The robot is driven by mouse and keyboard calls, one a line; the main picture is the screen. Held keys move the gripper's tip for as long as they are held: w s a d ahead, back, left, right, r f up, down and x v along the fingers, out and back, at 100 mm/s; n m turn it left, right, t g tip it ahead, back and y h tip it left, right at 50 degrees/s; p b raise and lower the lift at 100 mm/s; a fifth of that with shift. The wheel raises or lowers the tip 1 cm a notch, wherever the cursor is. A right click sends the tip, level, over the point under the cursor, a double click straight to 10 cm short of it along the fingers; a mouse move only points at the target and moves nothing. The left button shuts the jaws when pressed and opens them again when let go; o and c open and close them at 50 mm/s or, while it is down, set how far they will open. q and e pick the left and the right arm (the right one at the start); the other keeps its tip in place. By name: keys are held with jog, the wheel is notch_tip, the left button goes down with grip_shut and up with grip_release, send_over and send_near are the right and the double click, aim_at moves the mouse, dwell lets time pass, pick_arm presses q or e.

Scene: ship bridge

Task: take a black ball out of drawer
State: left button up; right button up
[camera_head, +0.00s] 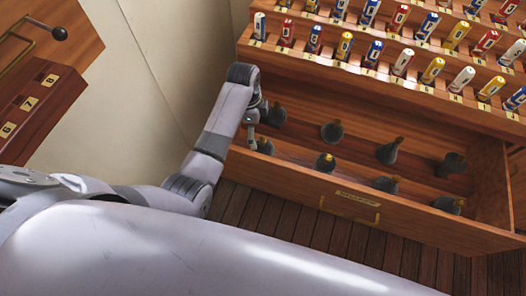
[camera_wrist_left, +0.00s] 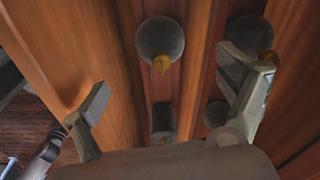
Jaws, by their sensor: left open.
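The wooden drawer (camera_head: 285,176) is pulled open and holds several dark ball-shaped pieces, some with narrow necks and yellow tips. One black ball (camera_head: 325,162) sits near the front wall, and another (camera_head: 332,131) lies towards the middle. My left gripper (camera_head: 257,119) is at the drawer's left end, over the dark pieces there and partly covering them. In the left wrist view, my left gripper (camera_wrist_left: 166,84) is open with nothing between its fingers. A black ball (camera_wrist_left: 160,36) with a yellow tip lies beyond the fingertips. Another ball (camera_wrist_left: 246,30) is partly hidden by the right finger.
Stepped shelves (camera_head: 385,60) with rows of coloured flag rolls stand above and behind the drawer. A wooden box with numbered slots (camera_head: 35,110) and a panel with a black-knobbed lever (camera_head: 59,33) are at the left. Dark plank floor (camera_head: 262,208) shows below the drawer front.

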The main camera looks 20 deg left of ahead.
aim_at(264, 147)
pick_arm(q)
jog(key=f, duration=0.5)
jog(key=shift+w+d+f+b, duration=0.15)
jog(key=shift+d+f+b, duration=0.15)
jog(key=shift+d+b, duration=0.1)
jog(key=shift+d+f, duration=0.1)
jog(key=shift+f, duration=0.7)
jog(key=f, duration=0.1)
jog(key=d+f+b, duration=0.1)
jog(key=f, duration=0.1)
jog(key=shift+d+f, duration=0.1)
jog(key=shift+f, duration=0.7)
pick_arm(e)
notch_tip(264, 147, down, 2)
jog(key=shift+w+a+f, duration=0.1)
jog(key=shift+w+a, duration=0.05)
pick_arm(q)
jog(key=shift+c, duration=0.2)
jog(key=c, duration=1.2)
jog(key=shift+c, duration=0.4)
jog(key=shift+r, duration=0.1)
